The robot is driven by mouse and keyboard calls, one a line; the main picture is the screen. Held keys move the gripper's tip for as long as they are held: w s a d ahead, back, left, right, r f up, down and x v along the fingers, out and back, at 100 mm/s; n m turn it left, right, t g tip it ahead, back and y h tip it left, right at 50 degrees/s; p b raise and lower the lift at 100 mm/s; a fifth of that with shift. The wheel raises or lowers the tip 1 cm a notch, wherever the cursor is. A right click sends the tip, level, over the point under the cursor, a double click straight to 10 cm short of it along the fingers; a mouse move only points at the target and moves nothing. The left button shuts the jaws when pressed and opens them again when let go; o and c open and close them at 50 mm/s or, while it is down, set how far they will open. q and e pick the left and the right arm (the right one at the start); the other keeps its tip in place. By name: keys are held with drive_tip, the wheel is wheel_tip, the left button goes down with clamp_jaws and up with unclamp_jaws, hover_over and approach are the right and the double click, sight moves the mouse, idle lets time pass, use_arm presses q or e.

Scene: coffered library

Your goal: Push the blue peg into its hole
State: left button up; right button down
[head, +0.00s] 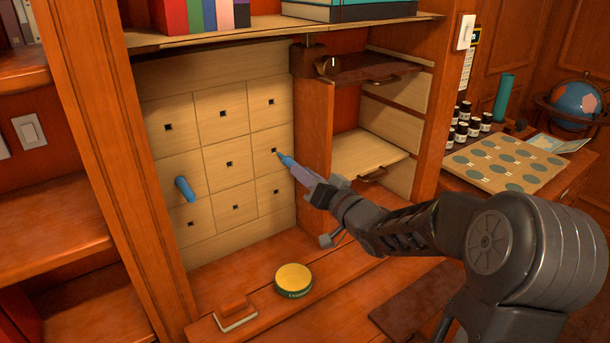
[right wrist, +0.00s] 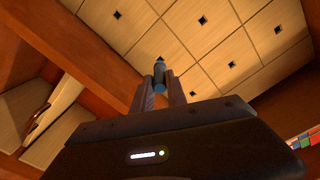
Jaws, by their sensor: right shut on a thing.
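A pale wooden panel (head: 205,140) stands upright in the cabinet, marked into squares with small dark square holes. My right gripper (head: 298,172) is shut on a blue peg (head: 286,161), whose tip points at the hole (head: 275,151) in the right column, middle row. In the right wrist view the held peg (right wrist: 159,78) sits between the fingers with its tip at or just short of the dark hole; I cannot tell whether it has entered. Another blue peg (head: 185,189) sticks out of the panel's left column, middle row. My left gripper is not in view.
A wooden post (head: 313,150) and open drawers (head: 368,155) stand close right of the panel. A yellow-topped round tin (head: 293,280) and a small orange-topped block (head: 235,312) lie on the ledge below. A board with dark discs (head: 500,165) lies far right.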

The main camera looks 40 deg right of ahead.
sight(291, 164)
drive_tip(key=shift+w+b, duration=0.5)
drive_tip(key=shift+w, duration=2.4)
drive_tip(key=c, duration=1.3)
unclamp_jaws()
drive_tip(key=shift+o, duration=0.2)
drive_tip(key=shift+s, duration=0.15)
drive_tip(key=s, duration=0.7)
drive_tip(key=shift+s+b, duration=0.3)
drive_tip(key=shift+b, duration=0.1)
drive_tip(key=shift+f, duration=0.1)
